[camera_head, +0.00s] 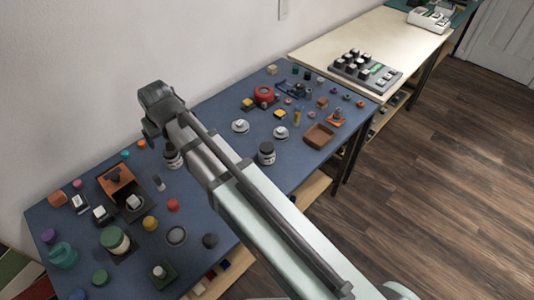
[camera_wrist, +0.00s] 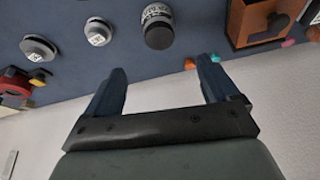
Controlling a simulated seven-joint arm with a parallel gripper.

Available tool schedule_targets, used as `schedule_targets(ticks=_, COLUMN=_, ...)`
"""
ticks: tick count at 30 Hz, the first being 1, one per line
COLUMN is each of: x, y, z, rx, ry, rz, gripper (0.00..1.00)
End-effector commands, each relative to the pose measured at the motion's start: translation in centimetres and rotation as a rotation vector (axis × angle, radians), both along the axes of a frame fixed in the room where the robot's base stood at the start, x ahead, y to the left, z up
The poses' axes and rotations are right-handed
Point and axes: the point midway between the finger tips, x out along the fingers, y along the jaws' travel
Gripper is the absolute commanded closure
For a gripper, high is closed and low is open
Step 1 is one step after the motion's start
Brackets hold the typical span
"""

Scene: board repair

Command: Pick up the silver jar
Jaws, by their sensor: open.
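A dark jar with a pale silver-grey label (camera_wrist: 157,25) stands on the blue table top in the wrist view, beyond and roughly between my fingertips. My gripper (camera_wrist: 162,68) is open and empty, with a clear gap to this jar. In the head view my gripper (camera_head: 152,130) hangs over the table's wall side. A similar jar (camera_head: 173,157) shows there just below it, partly hidden by my arm. A second dark jar with a white label (camera_head: 266,153) stands right of my arm. I cannot tell for sure which is the silver jar.
Two silver discs (camera_wrist: 97,32) stand beside the jar, with a red tape-like item (camera_wrist: 15,85) farther left. A brown box (camera_wrist: 262,22) stands right. Many small items crowd the blue table (camera_head: 215,112). A wall (camera_head: 90,70) runs along its back edge.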

Motion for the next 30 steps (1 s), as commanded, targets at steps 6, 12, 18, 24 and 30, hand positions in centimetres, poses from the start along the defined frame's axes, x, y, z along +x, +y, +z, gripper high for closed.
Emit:
schedule_targets(ticks=6, x=0.0, y=0.0, z=0.0, rx=0.000, ry=0.000, rz=0.000, gripper=0.07)
schedule_targets(ticks=12, x=0.5, y=-0.6, z=0.0, rx=0.000, ry=0.000, rz=-0.012, gripper=0.07)
schedule_targets(ticks=18, x=4.1, y=-5.2, z=0.3, rx=0.002, ry=-0.003, rz=-0.094, gripper=0.07)
schedule_targets(ticks=24, x=8.5, y=-12.5, z=1.1, rx=0.009, ry=-0.013, rz=-0.218, gripper=0.07)
schedule_targets(ticks=30, x=11.0, y=-18.3, z=1.7, rx=0.016, ry=-0.022, rz=-0.308, gripper=0.07)
